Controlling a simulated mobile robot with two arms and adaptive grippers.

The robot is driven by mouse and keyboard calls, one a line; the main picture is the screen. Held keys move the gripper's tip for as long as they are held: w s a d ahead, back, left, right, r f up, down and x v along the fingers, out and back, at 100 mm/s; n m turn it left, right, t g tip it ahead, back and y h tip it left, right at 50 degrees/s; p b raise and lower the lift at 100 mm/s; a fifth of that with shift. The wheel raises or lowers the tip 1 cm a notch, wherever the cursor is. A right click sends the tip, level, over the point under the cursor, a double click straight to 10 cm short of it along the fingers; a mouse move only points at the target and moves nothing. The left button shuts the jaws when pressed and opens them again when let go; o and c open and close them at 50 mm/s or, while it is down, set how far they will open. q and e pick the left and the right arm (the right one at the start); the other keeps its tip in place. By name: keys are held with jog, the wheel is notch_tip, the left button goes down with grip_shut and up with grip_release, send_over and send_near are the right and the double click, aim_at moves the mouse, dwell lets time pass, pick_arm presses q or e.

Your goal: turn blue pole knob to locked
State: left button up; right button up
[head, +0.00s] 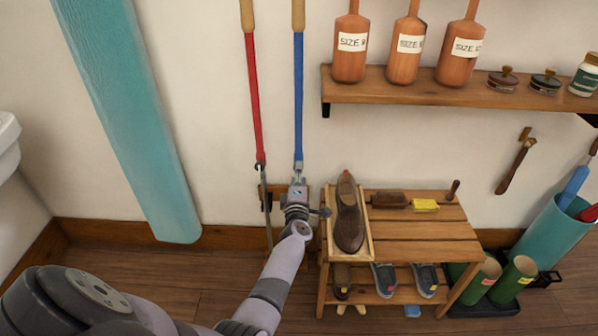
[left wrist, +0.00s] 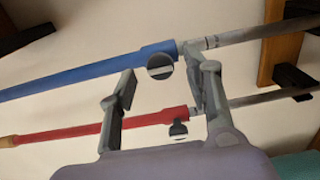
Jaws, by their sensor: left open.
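The blue pole (head: 298,95) stands against the wall, right of the red pole (head: 253,95). In the left wrist view the blue pole (left wrist: 90,77) crosses the upper part, with its round grey knob (left wrist: 160,61) near the end of the blue sleeve. A dark bar crosses the knob. My left gripper (head: 298,190) is at the pole's lower end and hides the knob in the head view. In the left wrist view my left gripper (left wrist: 160,84) is open, with the knob between its fingertips; I cannot tell if they touch it. My right gripper is not in view.
The red pole's similar knob (left wrist: 178,129) is close by in the wrist view. A slatted wooden bench (head: 425,230) with shoes stands right of my arm. A wall shelf (head: 400,91) with wooden shoe forms is above it. A teal board (head: 135,120) leans at left.

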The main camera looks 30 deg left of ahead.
pick_arm(q)
jog(key=v, duration=0.4)
jog(key=shift+s+d, duration=0.2)
jog(key=shift+s, duration=0.1)
